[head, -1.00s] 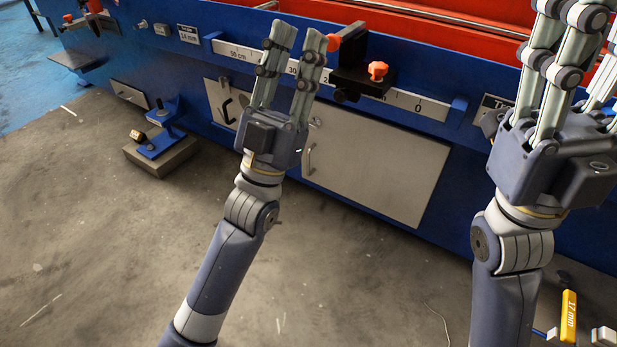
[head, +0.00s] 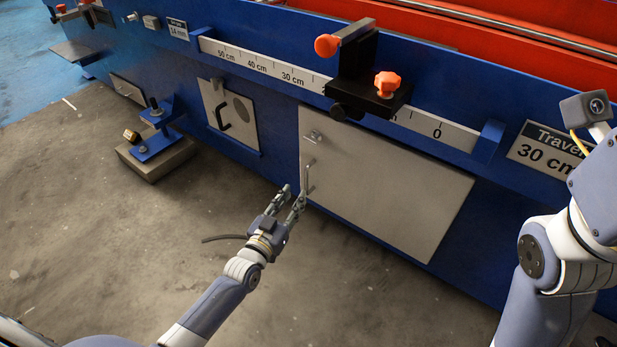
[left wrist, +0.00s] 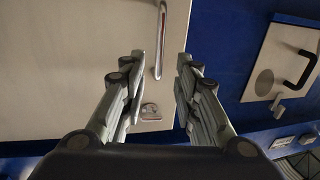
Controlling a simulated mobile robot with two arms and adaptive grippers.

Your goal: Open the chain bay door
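A large pale grey door panel (head: 400,185) is set in the front of the blue machine and looks shut. It has an upright metal handle (head: 309,174) near its left edge and a small metal latch (head: 314,135) above. My left gripper (head: 296,193) is open and empty, with its fingertips just beside the lower part of the handle. In the left wrist view, the handle (left wrist: 160,42) lies ahead of the gap between the fingers (left wrist: 157,75), and the latch (left wrist: 150,112) shows between them. Contact cannot be told.
A smaller panel with a black handle (head: 222,119) is to the left. A scale rail (head: 262,66) with a black stop block (head: 357,65) and orange knobs runs above the doors. A blue bracket on a block (head: 158,158) stands on the floor. The floor before the door is clear.

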